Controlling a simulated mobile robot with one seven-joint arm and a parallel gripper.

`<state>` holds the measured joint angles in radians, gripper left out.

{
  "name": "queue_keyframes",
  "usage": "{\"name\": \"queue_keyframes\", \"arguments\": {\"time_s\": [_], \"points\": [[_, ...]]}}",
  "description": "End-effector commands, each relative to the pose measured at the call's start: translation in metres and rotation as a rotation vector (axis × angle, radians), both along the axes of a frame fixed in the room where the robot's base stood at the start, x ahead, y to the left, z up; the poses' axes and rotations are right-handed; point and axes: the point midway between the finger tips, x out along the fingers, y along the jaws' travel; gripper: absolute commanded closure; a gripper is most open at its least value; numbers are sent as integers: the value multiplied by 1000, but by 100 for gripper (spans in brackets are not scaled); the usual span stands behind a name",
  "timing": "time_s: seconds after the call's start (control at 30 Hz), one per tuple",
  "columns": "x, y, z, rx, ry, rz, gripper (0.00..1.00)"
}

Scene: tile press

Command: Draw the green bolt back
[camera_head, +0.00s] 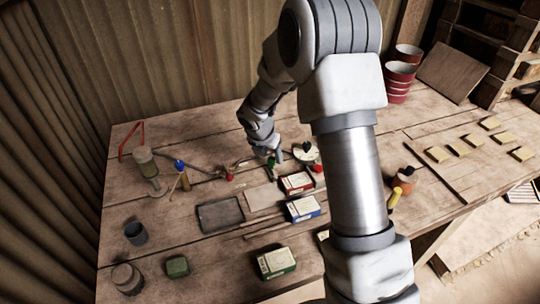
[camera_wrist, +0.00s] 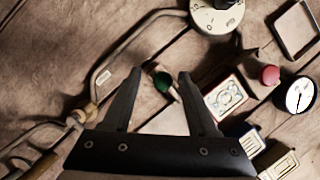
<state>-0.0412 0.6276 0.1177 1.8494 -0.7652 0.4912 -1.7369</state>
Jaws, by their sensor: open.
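The green bolt shows as a round green knob (camera_wrist: 163,82) on a short metallic stem in the wrist view. In the head view it is a small green spot (camera_head: 271,162) just below my gripper (camera_head: 274,150). My gripper (camera_wrist: 160,73) is open and empty. In the wrist view its two fingertips lie on either side of the green knob, with a gap to each. I cannot tell whether the fingertips are down at the knob's height. The bolt's mount is partly hidden by my fingers.
A cream dial (camera_wrist: 217,14) sits close beyond the bolt, with a red knob (camera_wrist: 270,75) and a round gauge (camera_wrist: 299,96) to the right. A bent metal rod (camera_wrist: 125,45) runs at the left. A red box (camera_head: 297,183) and a blue box (camera_head: 304,208) stand nearby.

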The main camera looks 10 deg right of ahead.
Motion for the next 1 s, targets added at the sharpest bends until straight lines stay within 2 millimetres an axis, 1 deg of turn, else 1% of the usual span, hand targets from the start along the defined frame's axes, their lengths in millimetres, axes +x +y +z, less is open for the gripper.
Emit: {"name": "queue_keyframes", "arguments": {"time_s": [0.13, 0.23, 0.37, 0.5, 0.7, 0.8, 0.9, 1.0], "points": [[-2, 1, 6, -1, -1, 0, 41], [-5, 3, 19, -1, -2, -1, 41], [-14, 9, 46, 0, -4, -2, 41], [-25, 18, 78, 0, -4, -1, 41], [-39, 28, 122, 0, -4, -1, 41], [-46, 33, 138, 1, -3, 0, 41], [-50, 36, 151, 0, -2, -1, 41], [-53, 38, 158, 0, -1, 0, 41]]}}
